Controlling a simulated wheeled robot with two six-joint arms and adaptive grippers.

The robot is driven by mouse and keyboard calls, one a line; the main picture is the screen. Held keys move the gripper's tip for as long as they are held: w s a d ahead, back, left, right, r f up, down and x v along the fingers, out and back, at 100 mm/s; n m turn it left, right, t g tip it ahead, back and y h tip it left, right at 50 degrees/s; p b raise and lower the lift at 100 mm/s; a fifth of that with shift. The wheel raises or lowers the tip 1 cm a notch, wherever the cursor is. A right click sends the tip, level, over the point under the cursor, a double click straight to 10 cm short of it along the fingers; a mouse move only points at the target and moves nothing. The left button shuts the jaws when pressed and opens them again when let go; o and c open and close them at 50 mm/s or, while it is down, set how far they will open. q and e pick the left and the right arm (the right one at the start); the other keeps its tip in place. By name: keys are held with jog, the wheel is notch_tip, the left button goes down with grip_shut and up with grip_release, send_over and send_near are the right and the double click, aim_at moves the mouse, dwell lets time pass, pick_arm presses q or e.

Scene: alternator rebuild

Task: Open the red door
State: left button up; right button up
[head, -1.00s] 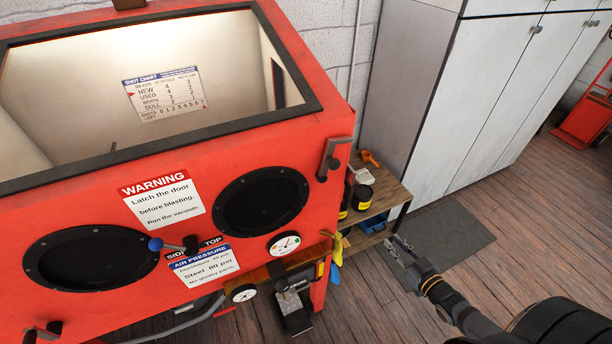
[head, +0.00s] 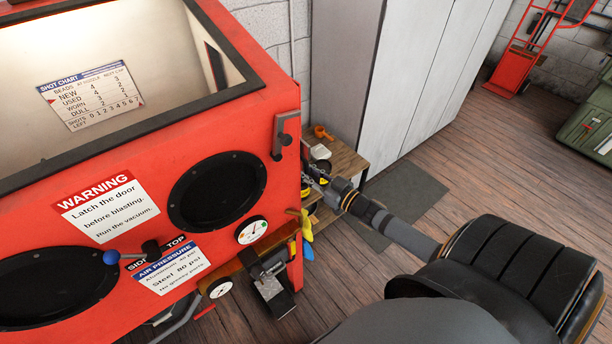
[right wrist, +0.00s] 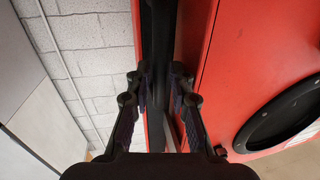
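The red blast cabinet (head: 125,235) fills the left of the head view. A dark latch handle (head: 286,134) sits at the right end of its front. Its right side is mostly hidden in the head view, so I cannot tell where the door's edges are or whether it is ajar. My right gripper (head: 312,178) is beside that right side. In the right wrist view, its fingers (right wrist: 157,82) are apart, with a dark upright strip between them beside the red panel (right wrist: 235,60). I cannot tell whether they touch it. My left gripper is out of view.
A small wooden shelf (head: 350,161) with jars and an orange tool stands just behind my right gripper. Pale tall cabinets (head: 410,70) are at the back. A grey mat (head: 408,195) lies on the wooden floor. A green box (head: 590,130) and a red hand truck (head: 517,62) are at far right.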

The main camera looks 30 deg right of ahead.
jog(key=shift+w, duration=0.3)
grip_shut()
dwell(0.3)
